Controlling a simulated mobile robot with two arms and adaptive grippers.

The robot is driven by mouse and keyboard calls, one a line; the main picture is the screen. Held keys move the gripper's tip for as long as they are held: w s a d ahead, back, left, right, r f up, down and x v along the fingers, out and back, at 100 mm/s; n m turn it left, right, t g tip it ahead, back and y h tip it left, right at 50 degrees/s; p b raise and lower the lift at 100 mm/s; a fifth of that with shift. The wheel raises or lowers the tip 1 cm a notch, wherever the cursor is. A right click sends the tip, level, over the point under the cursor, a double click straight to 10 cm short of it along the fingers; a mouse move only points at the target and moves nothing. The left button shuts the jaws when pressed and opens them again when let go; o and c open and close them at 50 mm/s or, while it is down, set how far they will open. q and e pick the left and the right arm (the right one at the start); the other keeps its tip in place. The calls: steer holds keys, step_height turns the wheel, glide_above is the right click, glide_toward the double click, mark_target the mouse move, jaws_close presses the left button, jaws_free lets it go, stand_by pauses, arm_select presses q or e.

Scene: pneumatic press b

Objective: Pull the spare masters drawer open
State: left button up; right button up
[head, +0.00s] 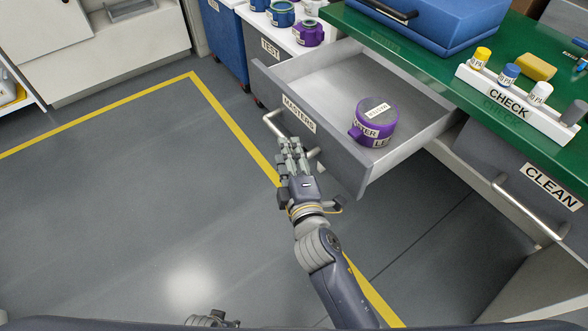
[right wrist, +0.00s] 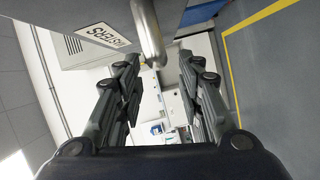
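The grey drawer labelled MASTERS (head: 299,114) stands pulled out from under the green-topped bench. Its bar handle (head: 273,124) is on the front face; it also shows in the right wrist view (right wrist: 148,35). A purple round canister (head: 375,122) with labels sits inside the drawer. My right gripper (head: 290,145) is at the handle, over part of it in the head view. In the right wrist view its fingers (right wrist: 160,78) are apart, with the bar just beyond their tips; contact is not clear. Only a piece of what seems my left gripper (head: 212,320) shows at the bottom edge.
A drawer labelled CLEAN (head: 550,186) is shut at the right. The green bench top (head: 425,62) bears a blue case (head: 440,22) and a CHECK rack (head: 500,108). A blue cabinet (head: 226,45) stands at the back. The floor left of the drawer is clear.

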steer(key=v, duration=0.6)
steer(key=shift+f, duration=0.1)
stand_by(0.4)
